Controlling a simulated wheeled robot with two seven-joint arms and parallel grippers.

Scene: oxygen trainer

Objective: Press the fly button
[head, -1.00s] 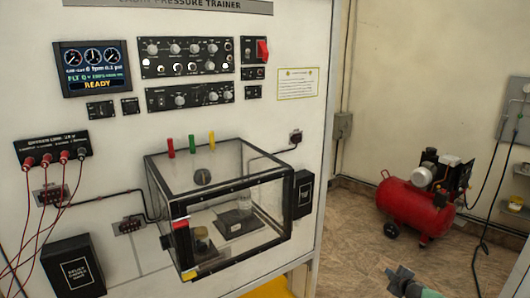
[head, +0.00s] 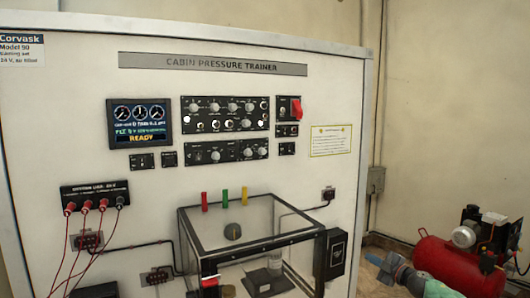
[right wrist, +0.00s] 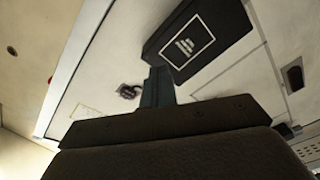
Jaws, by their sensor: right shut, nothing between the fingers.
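The white cabin pressure trainer panel (head: 90,150) fills the left and middle of the head view. Its upper black control strip (head: 224,115) and lower strip (head: 225,151) carry knobs and small switches. Small black modules (head: 142,160) sit under the display, and others (head: 287,148) sit under a red switch (head: 296,108). Their labels are too small to read, so I cannot tell which is the fly button. My right gripper (head: 374,260) is shut and empty, low and right of the panel. It also shows in the right wrist view (right wrist: 158,88). My left gripper is out of view.
A display (head: 139,122) reads READY. A clear box (head: 252,232) juts out from the lower panel. Red cables (head: 73,240) hang at left. A black labelled box (right wrist: 197,36) shows in the wrist view. A red compressor (head: 450,262) stands at right.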

